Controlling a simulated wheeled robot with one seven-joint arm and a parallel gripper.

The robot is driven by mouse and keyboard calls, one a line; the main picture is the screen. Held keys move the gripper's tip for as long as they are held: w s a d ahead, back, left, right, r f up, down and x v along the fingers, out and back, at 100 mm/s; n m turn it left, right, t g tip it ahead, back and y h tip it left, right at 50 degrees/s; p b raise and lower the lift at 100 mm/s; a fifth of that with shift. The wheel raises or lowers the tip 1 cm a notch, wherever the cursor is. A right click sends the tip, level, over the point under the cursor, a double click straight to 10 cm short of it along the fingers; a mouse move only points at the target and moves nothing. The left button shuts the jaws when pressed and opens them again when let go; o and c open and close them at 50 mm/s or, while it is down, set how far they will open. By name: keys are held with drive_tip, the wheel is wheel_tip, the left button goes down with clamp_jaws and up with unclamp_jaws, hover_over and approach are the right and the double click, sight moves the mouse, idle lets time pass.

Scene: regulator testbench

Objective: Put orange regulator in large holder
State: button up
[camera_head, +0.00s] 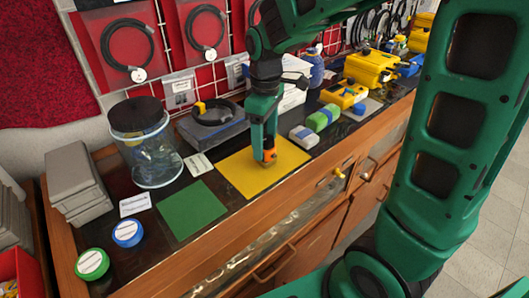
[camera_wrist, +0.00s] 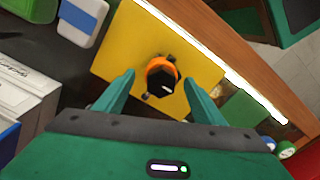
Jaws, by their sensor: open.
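The orange regulator (camera_head: 269,156) is on the yellow mat (camera_head: 240,168) on the bench. In the wrist view the orange regulator (camera_wrist: 161,77) shows an orange ring and a black knob, and lies between my two fingers. My gripper (camera_wrist: 159,80) is open, with one finger on each side of the regulator and a visible gap to each. In the head view my gripper (camera_head: 262,135) points down over the mat and partly hides the regulator. I cannot identify the large holder for certain in either view.
A glass jar with a black lid (camera_head: 152,150), a scale (camera_head: 212,128) and a green mat (camera_head: 192,208) are to the left. Blue (camera_head: 127,233) and green (camera_head: 92,264) round containers stand at the near left. Several small blocks and yellow cases (camera_head: 370,68) line the bench to the right.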

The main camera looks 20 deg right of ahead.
drive_tip(key=shift+c, duration=0.3)
clamp_jaws()
